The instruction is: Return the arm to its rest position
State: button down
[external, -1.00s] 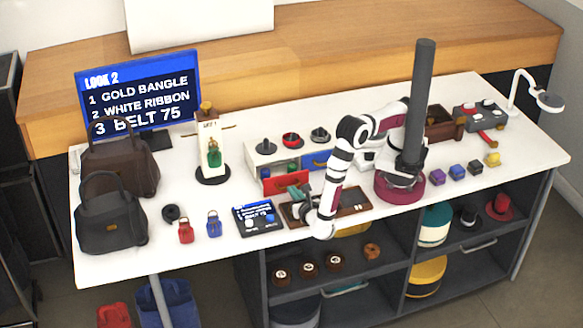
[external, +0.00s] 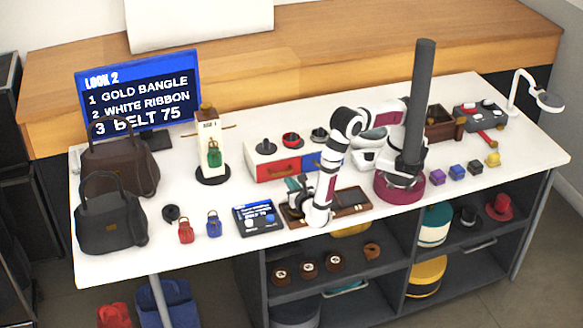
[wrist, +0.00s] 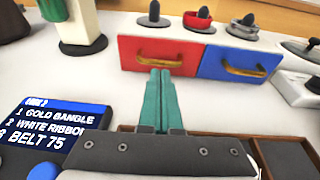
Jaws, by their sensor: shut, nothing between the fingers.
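My gripper (external: 297,184) is low over the table in front of the drawer box, beside the brown tray. In the wrist view its two teal fingers (wrist: 160,95) are pressed together with nothing between them. They point toward the red drawer (wrist: 164,54), whose front is flush beside the blue drawer (wrist: 238,63). My arm is bent, its forearm coming down on the right of the gripper. The fingertips appear just in front of the red drawer; the exact gap is hard to tell.
The look screen tablet (external: 259,217) and brown tray (external: 350,201) lie near the gripper. A stand with a green bag (external: 214,157) is at left, as are a brown handbag (external: 122,168) and black handbag (external: 110,224). Small knobbed items top the drawer box.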

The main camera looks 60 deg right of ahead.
jog(key=v, duration=1)
jog(key=shift+a, duration=0.1)
jog(key=d+r+m+g+y, duration=0.1)
jog(key=d+r+m+g, duration=0.5)
jog(key=d+m, duration=0.25)
jog(key=d+r+m+g+y, duration=0.1)
jog(key=d+r+m+g, duration=0.55)
jog(key=d, duration=0.35)
jog(key=s+d+r+m+y, duration=0.1)
jog(key=s+d+m+y, duration=0.1)
jog(key=s+m+y, duration=0.3)
jog(key=s+d+r+m+t+y, duration=0.1)
jog(key=s+m+y, duration=0.3)
jog(key=m, duration=0.8)
jog(key=shift+s+d+r+m+y, duration=0.4)
jog(key=shift+d+r+y, duration=0.3)
jog(key=shift+d+r, duration=0.1)
